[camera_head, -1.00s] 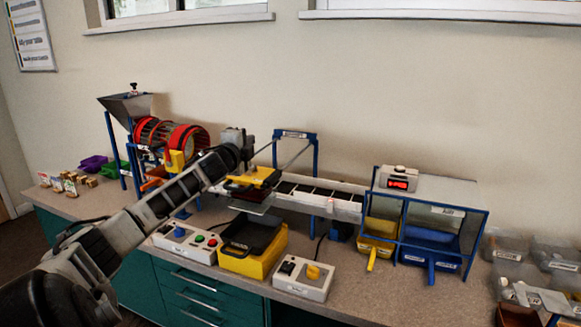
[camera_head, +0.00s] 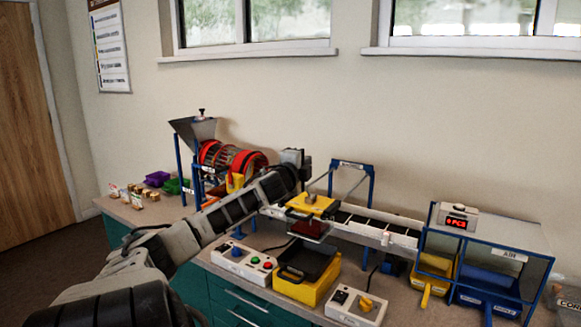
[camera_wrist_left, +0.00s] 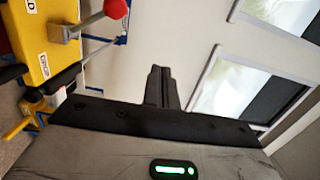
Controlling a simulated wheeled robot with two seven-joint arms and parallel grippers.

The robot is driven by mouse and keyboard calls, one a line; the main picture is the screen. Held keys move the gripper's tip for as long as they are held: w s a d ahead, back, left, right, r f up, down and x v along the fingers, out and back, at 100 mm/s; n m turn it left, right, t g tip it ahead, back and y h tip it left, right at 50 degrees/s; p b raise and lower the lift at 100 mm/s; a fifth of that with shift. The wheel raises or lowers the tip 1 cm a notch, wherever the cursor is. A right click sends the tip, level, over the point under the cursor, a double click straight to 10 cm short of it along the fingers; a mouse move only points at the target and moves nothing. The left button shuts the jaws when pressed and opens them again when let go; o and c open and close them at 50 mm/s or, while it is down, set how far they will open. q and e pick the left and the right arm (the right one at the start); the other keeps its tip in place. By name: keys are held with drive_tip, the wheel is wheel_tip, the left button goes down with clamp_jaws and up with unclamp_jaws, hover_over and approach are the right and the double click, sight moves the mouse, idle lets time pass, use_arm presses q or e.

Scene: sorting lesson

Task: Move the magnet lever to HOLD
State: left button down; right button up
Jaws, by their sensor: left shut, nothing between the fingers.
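The yellow magnet housing (camera_head: 316,206) hangs over the conveyor's near end in the head view. It fills the upper left of the wrist view (camera_wrist_left: 38,42). A grey lever (camera_wrist_left: 68,32) with a red knob (camera_wrist_left: 115,9) sticks out from it. My left gripper (camera_head: 294,158) is just behind and above the housing. Its fingers (camera_wrist_left: 159,86) are shut and empty, apart from the red knob. My right gripper is not in view.
A black-lined yellow tray (camera_head: 308,283) stands below the magnet. The red drum (camera_head: 243,163) is behind my arm. The conveyor (camera_head: 375,225) runs right to blue-framed bins (camera_head: 487,297).

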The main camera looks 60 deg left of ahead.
use_arm(q)
drive_tip(key=v, duration=0.7)
drive_tip(key=shift+s+r+p, duration=0.35)
drive_tip(key=shift+s, duration=0.05)
drive_tip(key=shift+d+f, duration=0.1)
drive_tip(key=s+d+f+n+g+h, duration=0.1)
drive_tip(key=s+d+f+h, duration=0.1)
drive_tip(key=d+f, duration=0.6)
drive_tip(key=s+d+f+n+g+h, duration=0.15)
drive_tip(key=d+f, duration=0.25)
drive_tip(key=f, duration=0.8)
drive_tip(key=s+d+f+n+g+h, duration=0.1)
drive_tip(key=s+d+f+h, duration=0.1)
drive_tip(key=d+f, duration=0.6)
drive_tip(key=s+d+f+n+h, duration=0.1)
drive_tip(key=s+d+f+h, duration=0.1)
drive_tip(key=d, duration=0.8)
drive_tip(key=s+d+f+n+g+h, duration=0.1)
drive_tip(key=d+f, duration=0.4)
drive_tip(key=d, duration=0.5)
drive_tip(key=s+d+f+n+h, duration=0.3)
drive_tip(key=s+d+h, duration=0.1)
drive_tip(key=d, duration=0.6)
drive_tip(key=shift+s+d+f, duration=0.2)
drive_tip(key=shift+s+f, duration=0.05)
drive_tip(key=shift+s, duration=0.1)
drive_tip(key=shift+g, duration=0.25)
